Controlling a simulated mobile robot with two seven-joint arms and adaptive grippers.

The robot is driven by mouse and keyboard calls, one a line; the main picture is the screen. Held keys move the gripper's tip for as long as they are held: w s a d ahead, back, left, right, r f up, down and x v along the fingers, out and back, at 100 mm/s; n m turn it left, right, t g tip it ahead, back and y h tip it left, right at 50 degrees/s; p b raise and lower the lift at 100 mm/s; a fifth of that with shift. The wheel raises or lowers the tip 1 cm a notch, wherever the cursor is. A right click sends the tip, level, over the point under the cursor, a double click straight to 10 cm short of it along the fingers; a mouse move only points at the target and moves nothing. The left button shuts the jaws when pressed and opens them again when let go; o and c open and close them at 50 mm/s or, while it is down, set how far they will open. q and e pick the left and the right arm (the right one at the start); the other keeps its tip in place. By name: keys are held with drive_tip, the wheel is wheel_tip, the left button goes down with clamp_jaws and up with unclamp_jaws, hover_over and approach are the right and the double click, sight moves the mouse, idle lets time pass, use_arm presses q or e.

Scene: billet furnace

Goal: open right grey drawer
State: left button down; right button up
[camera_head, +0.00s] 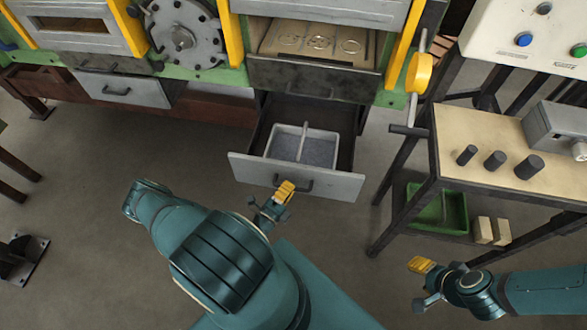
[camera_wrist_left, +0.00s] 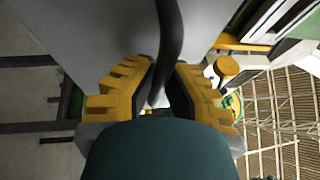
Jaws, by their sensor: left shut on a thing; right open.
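The right grey drawer (camera_head: 335,185) is pulled out from under the furnace front, and a light tray (camera_head: 302,146) with a divider shows inside it. Its dark handle (camera_head: 308,184) is on the grey front panel. My left gripper (camera_head: 285,190) is at the left part of this handle. In the left wrist view the dark handle (camera_wrist_left: 169,40) runs between the yellow fingers of my left gripper (camera_wrist_left: 165,85), which is shut on it. My right gripper (camera_head: 420,270) is open and empty at the lower right, apart from the drawer.
Another grey drawer (camera_head: 122,89) is at the left under the furnace. A workbench (camera_head: 480,150) with several dark cylinders stands at the right. A green bin (camera_head: 440,210) and light blocks are on its lower shelf. Open floor lies left of the drawer.

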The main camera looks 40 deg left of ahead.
use_arm(q)
drive_tip(key=shift+s+d, duration=0.7)
drive_tip(key=shift+s, duration=0.3)
drive_tip(key=shift+s+d, duration=0.65)
drive_tip(key=shift+s, duration=0.35)
drive_tip(key=c, duration=1)
unclamp_jaws()
drive_tip(key=shift+s, duration=0.1)
drive_tip(key=v, duration=1.1)
drive_tip(key=shift+s, duration=0.4)
